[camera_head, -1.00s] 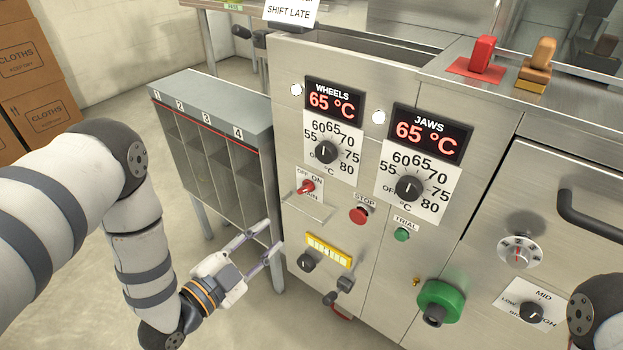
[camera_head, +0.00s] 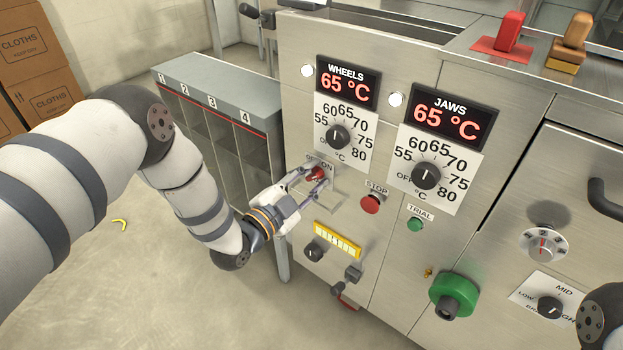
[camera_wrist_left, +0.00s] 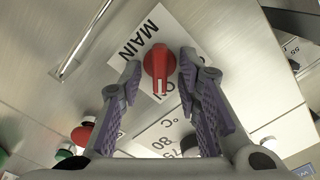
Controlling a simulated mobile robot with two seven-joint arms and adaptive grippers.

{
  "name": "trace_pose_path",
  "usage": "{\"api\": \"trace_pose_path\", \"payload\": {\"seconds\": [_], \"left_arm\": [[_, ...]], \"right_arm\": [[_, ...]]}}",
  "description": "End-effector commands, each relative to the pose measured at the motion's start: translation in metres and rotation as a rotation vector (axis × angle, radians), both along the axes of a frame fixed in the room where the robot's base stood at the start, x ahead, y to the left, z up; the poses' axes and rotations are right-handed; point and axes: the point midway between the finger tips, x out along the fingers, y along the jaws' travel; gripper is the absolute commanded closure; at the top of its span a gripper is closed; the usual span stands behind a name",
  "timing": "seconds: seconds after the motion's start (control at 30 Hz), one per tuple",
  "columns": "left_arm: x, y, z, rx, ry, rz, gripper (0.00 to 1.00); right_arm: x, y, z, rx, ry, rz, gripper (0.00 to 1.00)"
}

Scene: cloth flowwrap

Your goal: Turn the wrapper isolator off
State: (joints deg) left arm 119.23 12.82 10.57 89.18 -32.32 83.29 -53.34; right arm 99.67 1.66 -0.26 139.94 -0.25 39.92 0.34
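The wrapper isolator is a small red rotary handle (camera_head: 316,173) on a white plate marked ON and MAIN, below the WHEELS dial on the steel front. The handle also shows in the left wrist view (camera_wrist_left: 157,62), its white-marked end toward partly covered lettering that looks like ON. My left gripper (camera_head: 312,182) is at the handle. In the left wrist view its two fingers (camera_wrist_left: 157,80) are open, one on each side of the handle, with a narrow gap visible on each side. Part of the plate is hidden by the fingers. My right gripper is out of view.
A red STOP button (camera_head: 370,204) and a green TRIAL button (camera_head: 415,224) sit right of the isolator. A metal bar guard (camera_head: 345,207) juts out just below it. A yellow-framed panel (camera_head: 337,240) and black knobs lie lower. A grey compartment rack (camera_head: 215,95) stands left.

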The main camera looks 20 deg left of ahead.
Motion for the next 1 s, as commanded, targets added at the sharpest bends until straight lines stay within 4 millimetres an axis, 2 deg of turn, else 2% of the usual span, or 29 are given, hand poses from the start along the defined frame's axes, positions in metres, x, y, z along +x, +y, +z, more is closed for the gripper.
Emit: {"api": "trace_pose_path", "payload": {"seconds": [0.1, 0.23, 0.27, 0.67, 1.0], "left_arm": [[-0.0002, 0.0000, 0.0002, 0.000, 0.000, 0.000, 0.69], [-0.0004, 0.0000, 0.0001, 0.000, 0.000, 0.000, 0.99], [-0.0004, 0.0001, 0.0001, 0.000, 0.000, 0.000, 1.00], [-0.0006, 0.0004, 0.0002, -0.036, 0.013, 0.000, 1.00], [-0.0005, 0.0017, 0.0008, -0.259, 0.096, 0.001, 1.00]], "right_arm": [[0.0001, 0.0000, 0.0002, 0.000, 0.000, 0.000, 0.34], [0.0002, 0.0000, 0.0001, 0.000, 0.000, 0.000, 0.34], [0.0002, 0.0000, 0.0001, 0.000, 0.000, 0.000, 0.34], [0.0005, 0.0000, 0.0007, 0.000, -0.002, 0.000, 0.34], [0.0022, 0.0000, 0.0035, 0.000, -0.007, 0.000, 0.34]]}}
